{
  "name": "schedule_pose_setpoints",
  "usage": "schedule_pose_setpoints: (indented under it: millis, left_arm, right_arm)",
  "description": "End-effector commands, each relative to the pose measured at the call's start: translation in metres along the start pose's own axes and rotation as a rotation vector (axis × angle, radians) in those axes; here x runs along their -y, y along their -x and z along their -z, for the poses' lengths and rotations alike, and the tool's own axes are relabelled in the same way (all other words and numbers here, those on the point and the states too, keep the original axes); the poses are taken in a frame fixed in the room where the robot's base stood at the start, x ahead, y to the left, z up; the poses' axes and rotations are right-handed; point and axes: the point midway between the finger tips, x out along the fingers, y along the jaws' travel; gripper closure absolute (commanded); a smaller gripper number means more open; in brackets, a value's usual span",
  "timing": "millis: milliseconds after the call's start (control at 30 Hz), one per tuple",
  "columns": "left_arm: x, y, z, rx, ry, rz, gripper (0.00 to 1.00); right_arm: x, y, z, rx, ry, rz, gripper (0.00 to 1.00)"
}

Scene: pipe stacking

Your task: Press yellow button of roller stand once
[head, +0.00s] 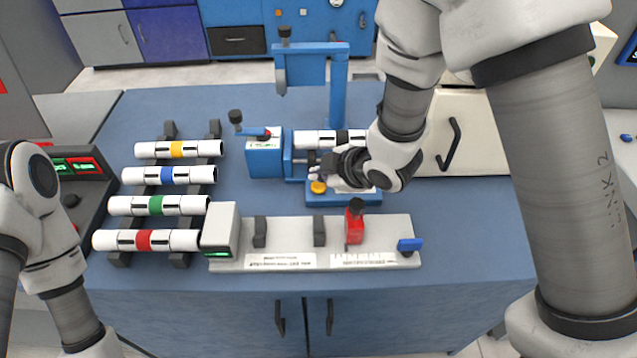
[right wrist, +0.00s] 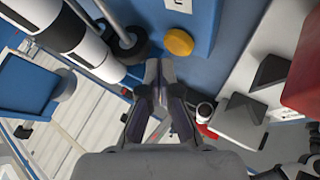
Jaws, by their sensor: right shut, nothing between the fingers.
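The round yellow button (head: 318,187) sits on the front left of the blue base of the roller stand (head: 343,199). In the right wrist view the yellow button (right wrist: 178,42) lies just beyond the fingertips. My right gripper (head: 318,172) is shut and empty. Its fingertips are close to the button, a little behind it in the head view. It also shows in the right wrist view (right wrist: 160,66), with the fingers together. I cannot tell whether they touch the button. A white pipe with black bands (head: 315,139) lies on the stand behind the gripper. My left gripper is out of view.
Several banded white pipes lie on a black rack at left, including a red-banded one (head: 145,240). A grey fixture (head: 290,235) with a red clamp (head: 354,224) stands in front of the stand. A blue press (head: 338,90) rises behind; a beige cabinet (head: 480,135) stands right.

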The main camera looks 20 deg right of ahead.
Motion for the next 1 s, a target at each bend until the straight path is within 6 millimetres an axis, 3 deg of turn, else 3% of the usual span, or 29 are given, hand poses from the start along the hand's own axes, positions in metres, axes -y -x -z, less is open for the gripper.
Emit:
schedule_pose_setpoints:
  millis: [1000]
  left_arm:
    - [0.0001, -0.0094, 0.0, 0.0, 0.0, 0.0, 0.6]
  right_arm:
    - [0.0064, -0.0084, -0.0063, 0.0, 0.0, 0.0, 1.0]
